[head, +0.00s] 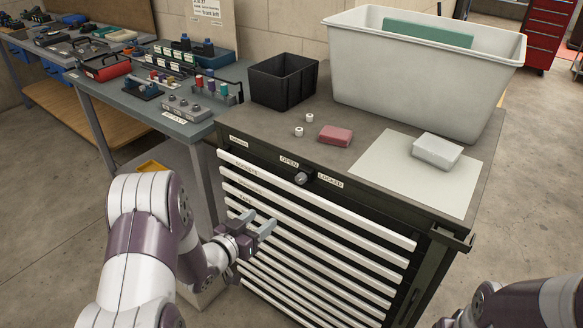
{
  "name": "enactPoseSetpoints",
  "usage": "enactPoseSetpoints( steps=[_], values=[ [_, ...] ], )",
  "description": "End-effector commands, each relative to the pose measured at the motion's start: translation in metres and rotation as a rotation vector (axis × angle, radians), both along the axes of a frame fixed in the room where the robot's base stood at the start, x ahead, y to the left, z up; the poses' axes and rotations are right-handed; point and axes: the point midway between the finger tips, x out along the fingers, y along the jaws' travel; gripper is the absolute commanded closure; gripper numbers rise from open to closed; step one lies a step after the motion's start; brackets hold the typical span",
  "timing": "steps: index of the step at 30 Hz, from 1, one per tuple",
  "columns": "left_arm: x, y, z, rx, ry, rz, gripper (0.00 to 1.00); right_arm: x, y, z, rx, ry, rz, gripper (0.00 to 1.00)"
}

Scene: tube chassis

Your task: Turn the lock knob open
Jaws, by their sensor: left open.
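The lock knob (302,178) is a small grey round knob on the dark top rail of the drawer cabinet. It sits between an OPEN label (289,161) on its left and a LOCKED label (330,180) on its right. It is too small to tell which way it points. My left gripper (263,222) is open and empty in front of the upper drawers, below and left of the knob and apart from it. My right arm shows at the bottom right, but its gripper is out of the picture.
White drawer handles (320,221) stick out below the knob. On the cabinet top stand a black bin (283,82), a large white tub (420,75), a red block (335,135), two small white pieces and a white block (437,150) on a pale sheet. A workbench stands left.

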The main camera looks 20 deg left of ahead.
Motion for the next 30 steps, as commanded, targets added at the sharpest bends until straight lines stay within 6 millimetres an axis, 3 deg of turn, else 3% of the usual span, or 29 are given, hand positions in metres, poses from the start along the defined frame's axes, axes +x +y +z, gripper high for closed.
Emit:
enactPoseSetpoints(
  steps=[3, 6, 8, 21, 30],
  values=[
    [0.003, -0.010, 0.031, -0.054, -0.130, -0.050, 0.45, 0.000, 0.000, 0.001, 0.000, 0.000, 0.000, 0.57],
    [0.007, -0.014, 0.041, -0.079, -0.172, -0.059, 0.45, -0.001, 0.000, 0.001, 0.000, 0.000, 0.000, 0.57],
    [0.015, -0.017, 0.041, -0.083, -0.173, -0.060, 0.45, 0.000, 0.000, 0.001, 0.000, 0.000, -0.001, 0.57],
    [0.109, -0.051, 0.040, -0.081, -0.171, -0.058, 0.45, 0.000, 0.000, 0.003, 0.000, 0.000, 0.000, 0.57],
    [0.123, -0.055, 0.040, -0.082, -0.170, -0.054, 0.45, 0.000, 0.000, 0.003, 0.000, 0.000, 0.000, 0.57]
  ],
)
